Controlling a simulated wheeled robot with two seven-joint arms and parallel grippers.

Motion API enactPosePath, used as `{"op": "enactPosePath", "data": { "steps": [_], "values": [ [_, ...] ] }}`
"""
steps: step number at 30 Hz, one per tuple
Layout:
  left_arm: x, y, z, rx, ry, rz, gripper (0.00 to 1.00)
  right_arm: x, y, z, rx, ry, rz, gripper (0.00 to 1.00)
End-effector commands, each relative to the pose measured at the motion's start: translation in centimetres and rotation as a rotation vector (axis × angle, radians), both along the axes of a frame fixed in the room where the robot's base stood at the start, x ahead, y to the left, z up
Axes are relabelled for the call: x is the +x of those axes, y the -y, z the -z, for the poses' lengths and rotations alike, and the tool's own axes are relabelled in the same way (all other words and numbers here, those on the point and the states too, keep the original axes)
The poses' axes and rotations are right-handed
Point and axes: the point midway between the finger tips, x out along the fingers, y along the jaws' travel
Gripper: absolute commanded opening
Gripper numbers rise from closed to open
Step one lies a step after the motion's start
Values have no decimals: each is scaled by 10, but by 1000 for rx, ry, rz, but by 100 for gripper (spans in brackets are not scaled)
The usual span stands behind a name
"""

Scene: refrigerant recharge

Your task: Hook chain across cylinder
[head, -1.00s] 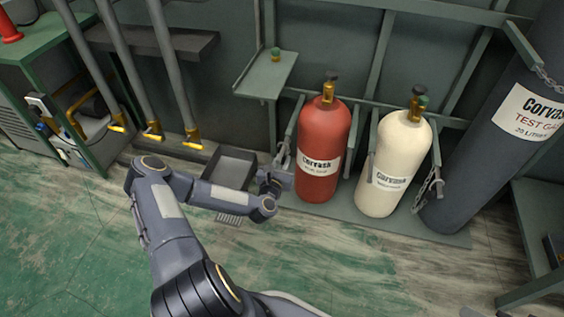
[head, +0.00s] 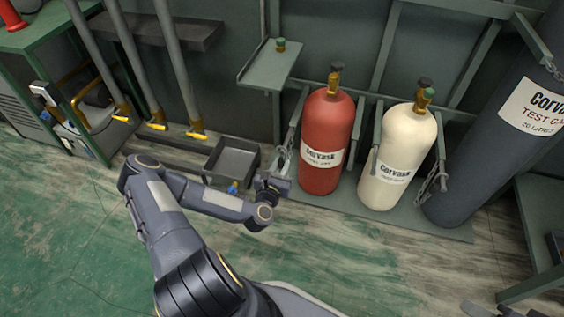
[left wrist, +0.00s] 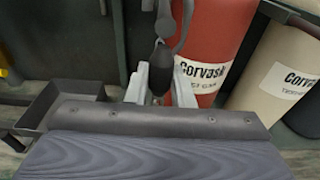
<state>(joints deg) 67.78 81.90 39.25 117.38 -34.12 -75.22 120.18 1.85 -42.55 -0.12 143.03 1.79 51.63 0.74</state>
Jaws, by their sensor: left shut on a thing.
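The red cylinder (head: 322,178) stands upright against the wall rack, and it also shows in the left wrist view (left wrist: 215,35). The cream cylinder (head: 397,135) stands to its right. My left gripper (head: 281,176) is low, just left of the red cylinder. In the left wrist view its fingers (left wrist: 160,82) are shut on a dark hook grip (left wrist: 161,66), with grey metal links above it, in front of the red cylinder. A chain (head: 432,184) hangs on the right side of the cream cylinder. A grey shape at the lower right edge may be my right gripper (head: 490,309).
A dark open tray (head: 233,162) lies on the floor left of the gripper. A small green shelf (head: 268,66) juts out above. A big dark test-gas cylinder (head: 482,160) leans at right, beside a green bench (head: 540,225). The floor at left is clear.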

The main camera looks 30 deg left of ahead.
Motion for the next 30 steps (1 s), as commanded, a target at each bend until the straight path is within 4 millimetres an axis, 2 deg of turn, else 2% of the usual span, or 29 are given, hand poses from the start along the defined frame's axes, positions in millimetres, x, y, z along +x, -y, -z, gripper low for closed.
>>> {"op": "enactPosePath", "data": {
  "steps": [15,26,30],
  "values": [
    [-29,7,1,-1,-2,0,1,0,0,3,0,0,0,36],
    [-32,8,0,-1,0,-1,1,0,0,3,0,0,0,36],
    [-30,14,0,-4,1,1,1,0,0,4,0,0,0,36]
  ]
}}
